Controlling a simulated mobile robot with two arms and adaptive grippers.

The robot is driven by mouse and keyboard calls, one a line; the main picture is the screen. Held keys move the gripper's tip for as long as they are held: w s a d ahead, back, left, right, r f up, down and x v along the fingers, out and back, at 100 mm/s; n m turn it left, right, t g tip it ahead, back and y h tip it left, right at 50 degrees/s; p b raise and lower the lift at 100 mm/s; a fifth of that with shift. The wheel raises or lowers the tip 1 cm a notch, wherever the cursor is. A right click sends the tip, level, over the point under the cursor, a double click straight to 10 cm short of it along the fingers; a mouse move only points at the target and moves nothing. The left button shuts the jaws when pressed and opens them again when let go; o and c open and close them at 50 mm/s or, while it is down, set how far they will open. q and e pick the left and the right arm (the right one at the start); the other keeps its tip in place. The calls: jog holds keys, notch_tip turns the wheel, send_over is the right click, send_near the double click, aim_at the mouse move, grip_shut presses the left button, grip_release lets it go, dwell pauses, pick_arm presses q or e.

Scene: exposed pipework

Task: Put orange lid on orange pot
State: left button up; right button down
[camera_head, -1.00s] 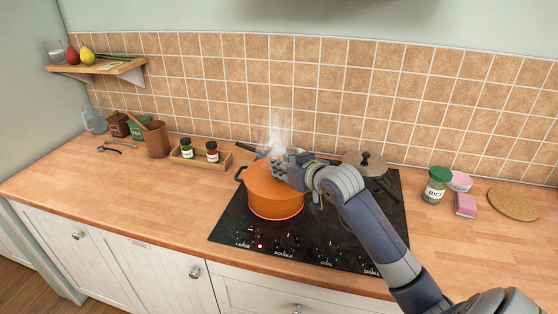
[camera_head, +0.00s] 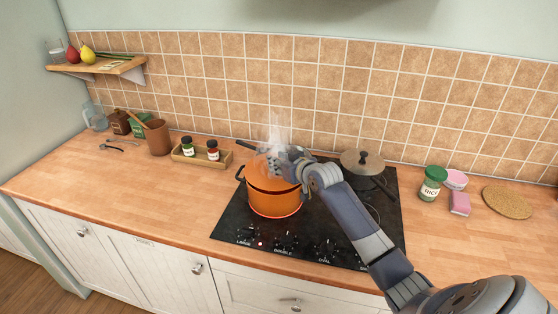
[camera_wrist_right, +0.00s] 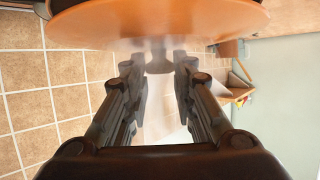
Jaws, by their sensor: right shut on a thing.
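The orange pot (camera_head: 274,203) stands on the front left of the black hob, steam rising around it. The orange lid (camera_head: 258,176) is over the pot's mouth and looks tilted. A dark gap shows between the lid and the pot's front rim. My right gripper (camera_head: 282,163) is above the pot, shut on the lid's knob. In the right wrist view the lid (camera_wrist_right: 160,22) fills the top, and its knob is between the fingers of my right gripper (camera_wrist_right: 159,68). The gripper hides part of the lid in the head view. My left gripper is out of view.
A wooden tray with two jars (camera_head: 202,156) is left of the hob. A green-lidded jar (camera_head: 432,184), a pink sponge (camera_head: 460,203) and a round cork mat (camera_head: 510,202) are right. The front left counter is clear.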

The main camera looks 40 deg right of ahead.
jog(key=shift+f, duration=0.5)
jog(key=c, duration=1.3)
grip_release()
jog(key=shift+r, duration=0.65)
jog(key=shift+s, duration=0.35)
jog(key=b+v, duration=0.2)
jog(key=v, duration=0.9)
jog(key=shift+s, duration=0.15)
